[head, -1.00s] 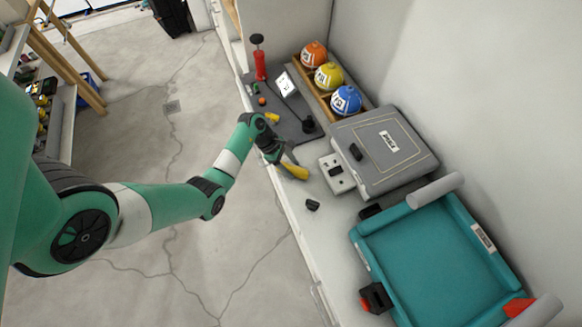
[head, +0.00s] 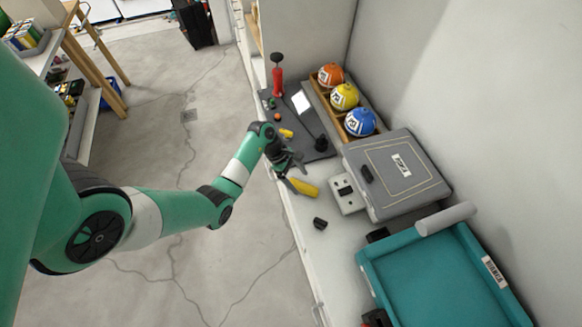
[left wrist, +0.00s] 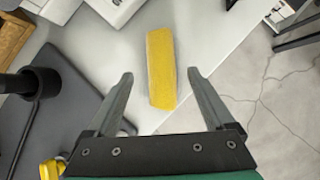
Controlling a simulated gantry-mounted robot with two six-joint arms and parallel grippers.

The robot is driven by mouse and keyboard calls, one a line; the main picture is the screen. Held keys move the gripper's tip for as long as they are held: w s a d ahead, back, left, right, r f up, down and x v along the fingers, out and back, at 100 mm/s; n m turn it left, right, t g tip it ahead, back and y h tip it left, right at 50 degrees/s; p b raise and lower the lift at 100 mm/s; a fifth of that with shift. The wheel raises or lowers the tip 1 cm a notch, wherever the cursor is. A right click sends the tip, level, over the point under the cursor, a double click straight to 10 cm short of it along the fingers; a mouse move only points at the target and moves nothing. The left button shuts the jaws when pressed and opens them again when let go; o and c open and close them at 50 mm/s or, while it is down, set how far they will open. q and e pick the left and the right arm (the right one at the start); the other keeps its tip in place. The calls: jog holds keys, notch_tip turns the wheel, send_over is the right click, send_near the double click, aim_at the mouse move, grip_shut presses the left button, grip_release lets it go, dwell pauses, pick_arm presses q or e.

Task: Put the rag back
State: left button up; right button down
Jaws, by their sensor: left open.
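The only rag-like thing I see is a yellow, flat, oblong piece (head: 304,187) with a paler side edge. It lies on the white worktop near its front edge. My left gripper (head: 296,168) is just beyond it in the head view, open and holding nothing. In the left wrist view the yellow piece (left wrist: 162,70) shows between the two spread fingers (left wrist: 160,74), lying past and below the tips. I cannot tell for sure whether it is cloth or sponge. My right gripper is in neither view.
A grey case (head: 397,172) and a teal tray (head: 425,275) stand to the right. A small black object (head: 320,223) lies nearer. Several tools lie on a dark mat (head: 318,148).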

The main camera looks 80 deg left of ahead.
pick_arm(q)
jog(key=p+v, duration=0.1)
jog(key=v, duration=0.8)
jog(key=shift+s+r+p, duration=0.15)
jog(key=shift+r+p, duration=0.05)
jog(key=shift+p, duration=0.1)
jog(key=shift+a, duration=0.1)
